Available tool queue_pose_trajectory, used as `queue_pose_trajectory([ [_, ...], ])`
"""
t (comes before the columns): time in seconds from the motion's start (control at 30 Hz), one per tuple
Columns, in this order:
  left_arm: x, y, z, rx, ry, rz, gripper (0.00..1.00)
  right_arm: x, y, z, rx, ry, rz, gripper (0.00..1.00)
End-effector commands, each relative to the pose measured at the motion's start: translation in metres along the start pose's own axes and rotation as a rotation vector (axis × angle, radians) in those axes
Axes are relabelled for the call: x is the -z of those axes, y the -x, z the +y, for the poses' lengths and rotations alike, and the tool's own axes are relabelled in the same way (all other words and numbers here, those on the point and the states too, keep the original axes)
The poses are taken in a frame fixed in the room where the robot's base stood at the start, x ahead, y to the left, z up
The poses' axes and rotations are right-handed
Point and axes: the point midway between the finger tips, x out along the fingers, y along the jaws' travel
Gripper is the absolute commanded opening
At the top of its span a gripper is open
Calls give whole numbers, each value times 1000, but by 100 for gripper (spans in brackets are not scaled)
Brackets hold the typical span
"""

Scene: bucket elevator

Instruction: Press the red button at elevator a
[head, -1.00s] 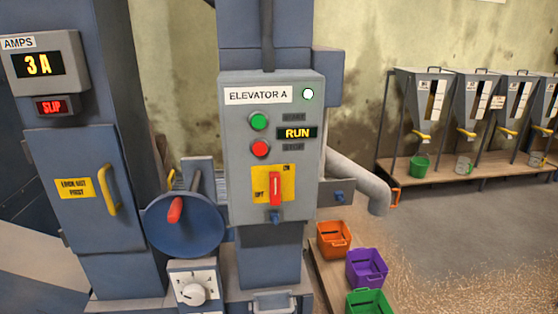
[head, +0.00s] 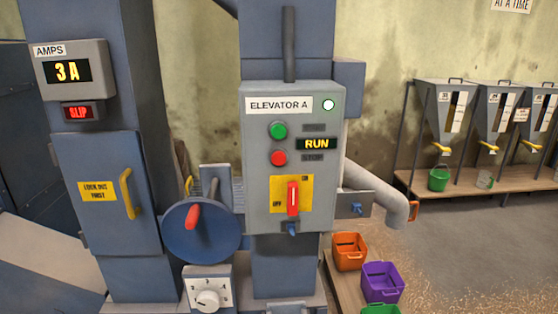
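The grey control box labelled ELEVATOR A (head: 320,215) is on the blue column near the middle of the head view. Its round red button (head: 278,158) sits below a green button (head: 279,130). A display (head: 316,144) beside them reads RUN in yellow. A white lamp (head: 328,105) is lit at the top right. Lower down, a red switch handle (head: 292,199) stands upright on a yellow plate. Neither of my grippers shows in the head view.
Left are an amps display (head: 68,71) reading 3 A, a lit SLIP sign (head: 83,112) and a cabinet door with a yellow handle (head: 127,194). A blue handwheel (head: 200,240) and a dial (head: 208,300) stand below. Orange (head: 348,262) and purple (head: 381,287) bins lie right.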

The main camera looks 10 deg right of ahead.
Motion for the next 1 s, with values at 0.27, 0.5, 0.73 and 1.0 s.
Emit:
queue_pose_trajectory([
  [0.27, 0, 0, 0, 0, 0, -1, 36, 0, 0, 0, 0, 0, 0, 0],
  [0.5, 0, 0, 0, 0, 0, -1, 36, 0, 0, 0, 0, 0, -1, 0],
  [0.73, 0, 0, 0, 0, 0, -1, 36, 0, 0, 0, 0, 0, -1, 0],
  [1.0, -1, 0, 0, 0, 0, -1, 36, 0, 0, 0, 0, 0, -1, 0],
])
